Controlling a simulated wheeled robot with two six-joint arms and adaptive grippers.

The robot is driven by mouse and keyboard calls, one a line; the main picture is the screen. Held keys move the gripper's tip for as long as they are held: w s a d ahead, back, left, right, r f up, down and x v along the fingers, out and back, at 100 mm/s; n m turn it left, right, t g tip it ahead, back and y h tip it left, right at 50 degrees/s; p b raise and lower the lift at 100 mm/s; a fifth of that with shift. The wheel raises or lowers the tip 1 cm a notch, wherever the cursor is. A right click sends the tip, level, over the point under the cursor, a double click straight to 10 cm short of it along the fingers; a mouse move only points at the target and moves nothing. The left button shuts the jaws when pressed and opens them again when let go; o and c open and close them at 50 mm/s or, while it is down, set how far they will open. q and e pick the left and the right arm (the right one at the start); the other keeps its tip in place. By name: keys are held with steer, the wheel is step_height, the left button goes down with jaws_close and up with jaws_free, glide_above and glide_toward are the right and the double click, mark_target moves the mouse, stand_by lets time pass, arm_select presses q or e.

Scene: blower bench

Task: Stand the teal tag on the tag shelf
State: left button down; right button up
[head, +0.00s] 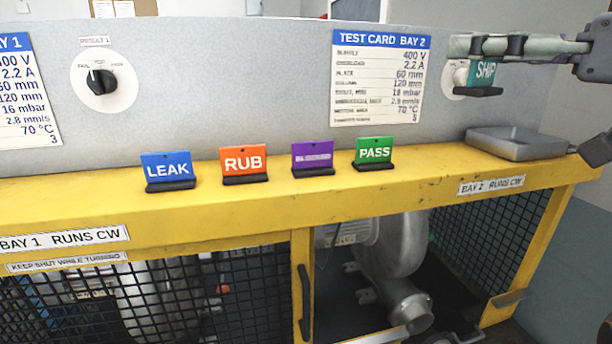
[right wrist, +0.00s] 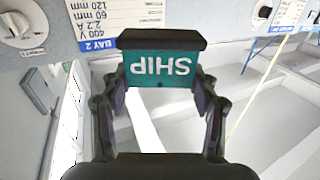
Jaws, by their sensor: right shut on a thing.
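The teal tag (head: 486,71), lettered SHIP on a black foot, hangs upright at the upper right of the head view. My right gripper (head: 487,46) is shut on it, holding it in the air above the right part of the yellow ledge. In the right wrist view the teal tag (right wrist: 158,75) shows upside down between the two fingers. The yellow ledge (head: 265,193), which looks like the tag shelf, carries a blue LEAK tag (head: 167,168), orange RUB tag (head: 243,161), purple tag (head: 312,156) and green PASS tag (head: 375,151), all upright. My left gripper is not in view.
A grey metal tray (head: 515,145) sits on the ledge's right end, below the held tag. The ledge between the PASS tag and the tray is clear. A grey panel with a test card (head: 378,85) and a knob (head: 101,82) rises behind.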

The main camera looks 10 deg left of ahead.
steer(key=shift+w+d, duration=0.2)
steer(key=shift+d, duration=0.05)
steer(key=shift+w+f, duration=0.15)
steer(key=shift+w, duration=0.15)
steer(key=w+f+p, duration=0.1)
steer(key=w+f, duration=0.1)
steer(key=w, duration=0.2)
steer(key=w+d+f+p, duration=0.1)
steer(key=w+f, duration=0.2)
steer(key=w, duration=0.1)
steer(key=w+d+f+p, duration=0.1)
steer(key=w+f, duration=0.2)
steer(key=w, duration=0.1)
steer(key=shift+d+f, duration=0.15)
steer(key=f, duration=0.2)
steer(key=w+f, duration=0.1)
steer(key=f, duration=0.1)
steer(key=shift+w, duration=0.1)
steer(key=shift+d+f, duration=0.15)
steer(key=shift+f, duration=0.1)
